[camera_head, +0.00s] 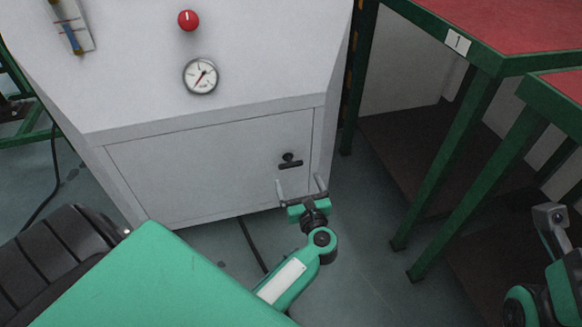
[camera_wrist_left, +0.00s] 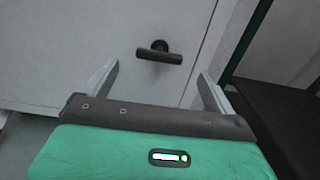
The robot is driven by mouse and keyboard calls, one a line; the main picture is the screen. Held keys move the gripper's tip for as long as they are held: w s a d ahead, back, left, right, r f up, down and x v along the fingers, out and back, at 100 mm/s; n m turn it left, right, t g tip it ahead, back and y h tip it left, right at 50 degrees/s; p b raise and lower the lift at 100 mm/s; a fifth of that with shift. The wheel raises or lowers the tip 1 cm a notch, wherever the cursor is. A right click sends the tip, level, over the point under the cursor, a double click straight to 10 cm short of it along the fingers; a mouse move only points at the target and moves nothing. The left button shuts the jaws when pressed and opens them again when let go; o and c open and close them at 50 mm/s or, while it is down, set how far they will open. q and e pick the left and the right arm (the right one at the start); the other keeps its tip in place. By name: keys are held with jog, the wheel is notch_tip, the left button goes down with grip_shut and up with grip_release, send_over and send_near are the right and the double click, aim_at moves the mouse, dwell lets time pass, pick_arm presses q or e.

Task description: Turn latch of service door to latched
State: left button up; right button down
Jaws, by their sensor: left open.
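The service door (camera_head: 200,175) is the light grey panel low on the cabinet front, and it looks closed. Its latch (camera_head: 290,161) is a black bar handle on a round black stem near the door's right edge. The bar lies roughly level; in the left wrist view the latch (camera_wrist_left: 158,56) sits at top centre. My left gripper (camera_head: 299,182) is open and empty, just in front of and below the latch, with its fingers apart either side and not touching it. My right gripper (camera_head: 552,218) shows partly at the right edge, and its opening is unclear.
Above the door are a round gauge (camera_head: 200,76), a red knob (camera_head: 188,20) and a flow tube (camera_head: 71,25). A green-framed table (camera_head: 485,62) with a red top stands to the right, its legs near the cabinet. A dark cable (camera_head: 252,244) lies on the floor.

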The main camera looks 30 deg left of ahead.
aim_at(292, 166)
pick_arm(q)
jog(key=b+x, duration=0.2)
jog(key=x, duration=0.6)
jog(key=shift+w+a, duration=0.15)
jog(key=c, duration=1.4)
